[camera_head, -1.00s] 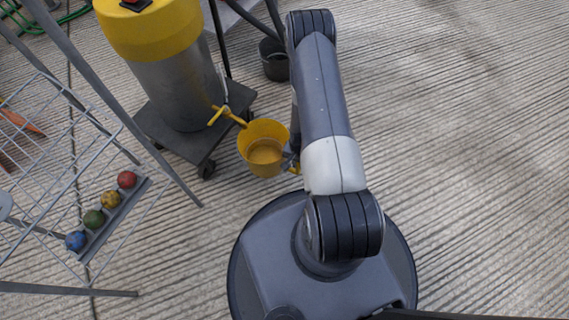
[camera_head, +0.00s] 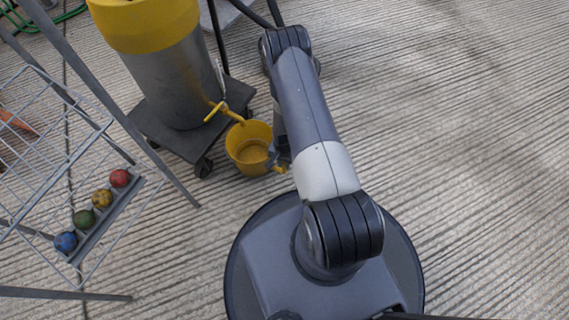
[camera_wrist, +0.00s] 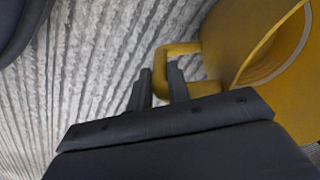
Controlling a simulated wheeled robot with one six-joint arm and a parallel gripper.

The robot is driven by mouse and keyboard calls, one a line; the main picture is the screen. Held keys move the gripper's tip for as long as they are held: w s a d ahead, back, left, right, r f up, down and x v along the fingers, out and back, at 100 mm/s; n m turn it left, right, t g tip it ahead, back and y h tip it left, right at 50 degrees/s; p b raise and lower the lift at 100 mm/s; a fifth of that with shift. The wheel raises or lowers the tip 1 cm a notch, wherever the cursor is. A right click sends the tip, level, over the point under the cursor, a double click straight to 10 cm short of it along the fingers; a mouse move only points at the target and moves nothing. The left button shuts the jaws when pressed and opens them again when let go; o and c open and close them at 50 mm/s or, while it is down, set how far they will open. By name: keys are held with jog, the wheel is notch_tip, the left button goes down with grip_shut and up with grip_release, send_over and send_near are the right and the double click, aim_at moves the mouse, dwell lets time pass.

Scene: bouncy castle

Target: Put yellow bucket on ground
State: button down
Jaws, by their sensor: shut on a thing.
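The yellow bucket (camera_head: 250,148) is just left of my arm's end in the head view, its open top facing up toward the camera. In the wrist view the bucket (camera_wrist: 285,60) fills the right side, with a yellow handle (camera_wrist: 180,48) on its left. My gripper (camera_wrist: 160,75) is shut on this handle, with its two dark fingers on it. In the head view my gripper (camera_head: 280,158) is partly hidden by my arm at the bucket's right side. I cannot tell whether the bucket's base touches the ground (camera_head: 470,180).
A grey and yellow canister (camera_head: 160,60) stands on a dark wheeled base (camera_head: 180,140) close behind the bucket. A metal wire rack (camera_head: 60,140) with several coloured balls (camera_head: 102,198) is at the left. The ribbed ground to the right is clear.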

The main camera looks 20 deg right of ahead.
jog(key=shift+f, duration=0.15)
jog(key=c, duration=1.3)
grip_release()
jog(key=shift+c, duration=0.2)
jog(key=shift+r, duration=0.2)
notch_tip(320, 180, up, 12)
jog(key=p, duration=0.4)
